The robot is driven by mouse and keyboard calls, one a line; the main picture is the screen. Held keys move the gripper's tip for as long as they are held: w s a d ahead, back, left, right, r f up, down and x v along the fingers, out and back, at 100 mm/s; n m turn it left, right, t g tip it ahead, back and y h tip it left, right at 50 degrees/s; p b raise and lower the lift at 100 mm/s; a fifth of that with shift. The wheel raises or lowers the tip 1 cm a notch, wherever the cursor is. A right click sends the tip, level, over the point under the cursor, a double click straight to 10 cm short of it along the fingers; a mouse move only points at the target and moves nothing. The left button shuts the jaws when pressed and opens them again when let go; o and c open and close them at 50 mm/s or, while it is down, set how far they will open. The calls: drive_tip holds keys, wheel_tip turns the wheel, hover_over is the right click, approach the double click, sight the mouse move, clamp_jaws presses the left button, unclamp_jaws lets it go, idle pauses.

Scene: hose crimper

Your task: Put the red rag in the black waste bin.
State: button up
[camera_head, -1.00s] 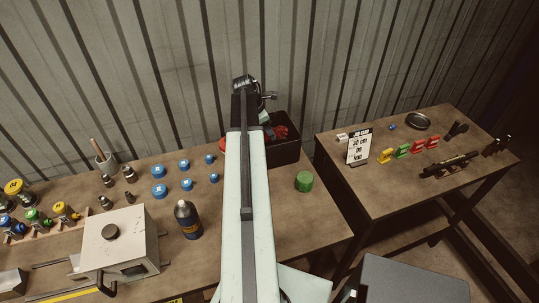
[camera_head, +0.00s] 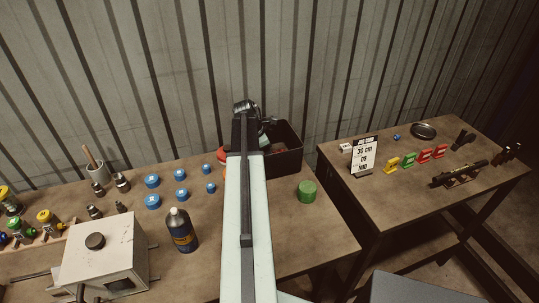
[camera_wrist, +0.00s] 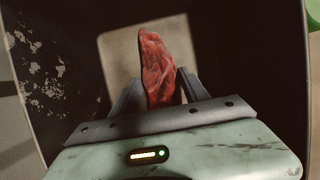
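The red rag (camera_wrist: 157,68) is between the two fingers of my gripper (camera_wrist: 158,88) in the wrist view. The fingers press against its sides, and it sticks out beyond their tips. The black waste bin (camera_wrist: 60,75) surrounds the rag in that view, its dark walls on both sides and a pale patch beyond the rag. In the head view the black bin (camera_head: 285,158) stands at the back of the left table, partly behind my arm. My gripper is mostly hidden there by the arm, and the rag is hard to make out.
A green cylinder (camera_head: 307,191) stands in front of the bin. A dark bottle (camera_head: 181,230), several blue caps (camera_head: 181,174) and a grey box machine (camera_head: 104,250) are left of my arm. A sign (camera_head: 364,155) stands on the right table.

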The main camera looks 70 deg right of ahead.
drive_tip(key=shift+o, duration=0.9)
drive_tip(key=shift+r+p, duration=0.55)
drive_tip(key=p+v, duration=1)
drive_tip(key=v, duration=0.1)
drive_tip(key=shift+w+a, duration=0.2)
